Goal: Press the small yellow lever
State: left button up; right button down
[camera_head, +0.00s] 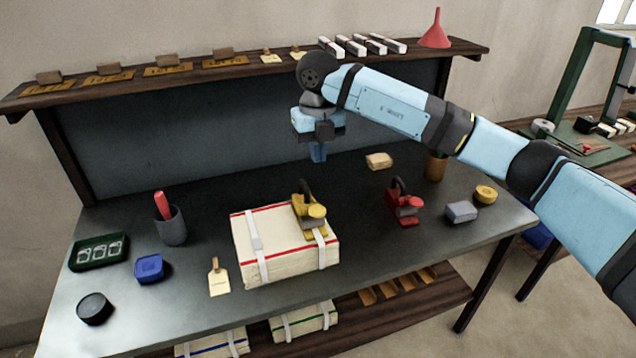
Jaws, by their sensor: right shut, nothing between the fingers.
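A small yellow tool with a dark curved lever arm (309,210) sits on the right strap of a cream bundle (285,265) with red edge lines. The bundle lies on the dark table near its front middle. My right gripper (318,153) comes in from the right and points down above the back of the table. It is shut and empty, behind and above the yellow tool and apart from it. My left gripper is not in view.
A similar red tool (404,204) stands right of the bundle. A cup (171,227), blue box (149,268) and green tray (98,252) stand left. A shelf (140,76) runs behind.

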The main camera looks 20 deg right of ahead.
aim_at(318, 209)
notch_tip(318, 209, down, 14)
jog(key=shift+r+p, duration=0.25)
jog(key=shift+p, duration=0.6)
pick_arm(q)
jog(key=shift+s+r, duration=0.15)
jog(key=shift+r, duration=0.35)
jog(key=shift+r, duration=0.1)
pick_arm(e)
jog(key=shift+f, duration=0.1)
